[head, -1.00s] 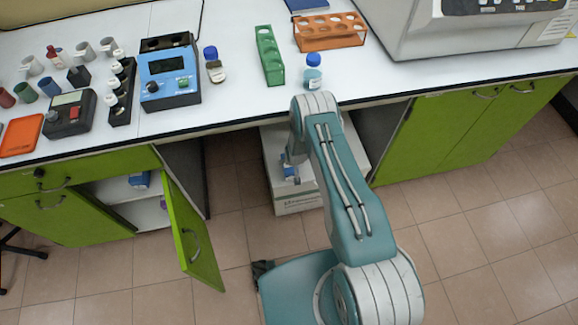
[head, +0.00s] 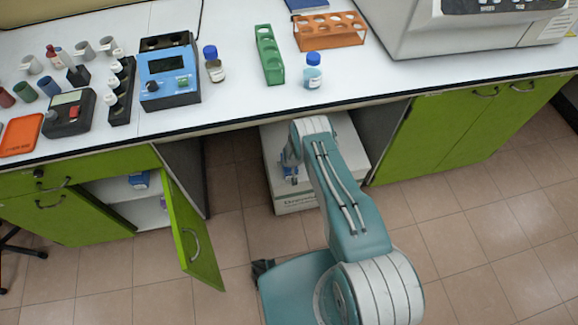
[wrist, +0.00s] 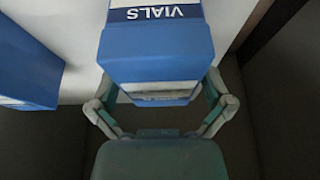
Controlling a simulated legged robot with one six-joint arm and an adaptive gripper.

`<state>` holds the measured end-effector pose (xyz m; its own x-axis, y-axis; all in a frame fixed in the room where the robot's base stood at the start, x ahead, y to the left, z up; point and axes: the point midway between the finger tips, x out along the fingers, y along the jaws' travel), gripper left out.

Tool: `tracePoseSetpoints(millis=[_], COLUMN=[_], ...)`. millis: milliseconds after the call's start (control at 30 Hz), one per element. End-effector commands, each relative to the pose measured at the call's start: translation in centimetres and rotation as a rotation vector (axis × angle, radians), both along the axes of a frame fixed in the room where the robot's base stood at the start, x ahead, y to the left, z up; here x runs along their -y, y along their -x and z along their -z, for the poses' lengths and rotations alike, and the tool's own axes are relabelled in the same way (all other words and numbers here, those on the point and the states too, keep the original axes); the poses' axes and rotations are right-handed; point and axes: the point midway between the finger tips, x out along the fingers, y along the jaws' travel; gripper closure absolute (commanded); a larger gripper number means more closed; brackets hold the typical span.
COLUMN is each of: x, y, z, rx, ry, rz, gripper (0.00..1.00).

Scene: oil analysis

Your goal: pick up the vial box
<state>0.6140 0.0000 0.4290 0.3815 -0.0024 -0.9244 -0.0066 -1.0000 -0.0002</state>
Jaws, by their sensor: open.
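The vial box (wrist: 158,52) is blue with a white band lettered "VIALS", which reads upside down in the wrist view. It stands at the top middle, straight ahead of my gripper (wrist: 160,98). My gripper is open, with one finger on each side of the box's near end. I cannot tell whether either finger touches it. In the head view my arm reaches down under the bench edge, and its upper links hide most of the gripper area.
A second blue box (wrist: 28,65) is close on the left in the wrist view. A white carton (head: 345,150) is on the floor under the bench. A green cabinet door (head: 192,235) hangs open at left. Bottles and racks stand on the white bench (head: 225,105).

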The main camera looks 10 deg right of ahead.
Motion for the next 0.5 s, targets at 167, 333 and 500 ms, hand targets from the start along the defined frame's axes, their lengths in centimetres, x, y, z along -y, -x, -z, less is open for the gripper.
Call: tracePoseSetpoints(millis=[167, 333, 500], x=[0.0, 0.0, 0.0], y=[0.01, 0.0, 0.0], z=[0.09, 0.3, 0.47], rx=[0.0, 0.0, 0.0], ry=[0.0, 0.0, 0.0], rz=[0.0, 0.0, 0.0], gripper=[0.0, 0.0, 0.0])
